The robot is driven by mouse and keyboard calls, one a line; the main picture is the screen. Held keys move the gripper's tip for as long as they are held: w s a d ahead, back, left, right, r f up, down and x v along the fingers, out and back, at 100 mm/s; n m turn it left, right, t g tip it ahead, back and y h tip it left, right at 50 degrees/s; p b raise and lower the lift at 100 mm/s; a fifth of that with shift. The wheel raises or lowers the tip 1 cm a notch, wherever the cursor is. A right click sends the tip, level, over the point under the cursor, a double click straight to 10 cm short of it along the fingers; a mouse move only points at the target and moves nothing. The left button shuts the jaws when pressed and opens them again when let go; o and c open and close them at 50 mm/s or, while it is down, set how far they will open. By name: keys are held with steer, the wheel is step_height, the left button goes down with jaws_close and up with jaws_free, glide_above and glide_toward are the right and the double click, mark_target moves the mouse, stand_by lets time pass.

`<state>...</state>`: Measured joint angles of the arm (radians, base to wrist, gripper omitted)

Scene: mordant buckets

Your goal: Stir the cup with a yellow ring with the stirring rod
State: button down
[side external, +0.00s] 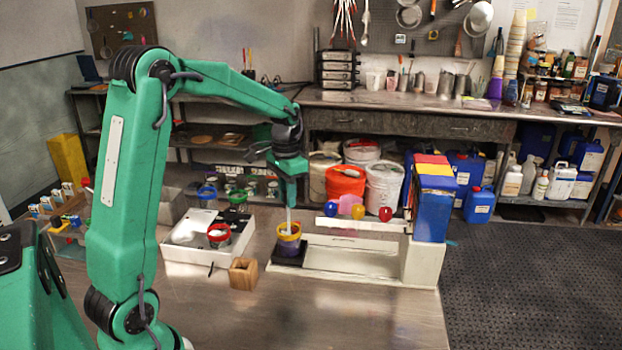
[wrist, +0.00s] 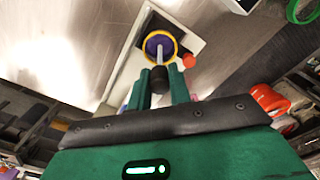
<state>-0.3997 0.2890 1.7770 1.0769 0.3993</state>
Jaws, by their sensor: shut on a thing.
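The cup with a yellow ring (side external: 289,240) stands upright on a dark square pad (side external: 290,259). In the wrist view the cup (wrist: 147,47) shows its yellow rim around a purple inside. My gripper (side external: 289,202) is above the cup, pointing down. In the wrist view my gripper (wrist: 160,82) is shut on the stirring rod's dark grip. The pale shaft of the stirring rod (side external: 288,221) runs down into the cup; the rod also shows in the wrist view (wrist: 160,55). Its lower tip is hidden inside the cup.
A red-ringed cup (side external: 219,236) sits in a white tray (side external: 180,254) to the left. Blue-ringed (side external: 207,194) and green-ringed (side external: 238,199) cups are behind it. A small wooden block (side external: 243,273) stands in front. A white trough (side external: 350,262) lies right. The front table is clear.

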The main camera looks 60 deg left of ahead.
steer(key=shift+f, duration=1.9)
steer(key=shift+w+d, duration=0.1)
steer(key=shift+w+a, duration=0.3)
steer(key=shift+w, duration=0.25)
steer(key=shift+s+a, duration=0.1)
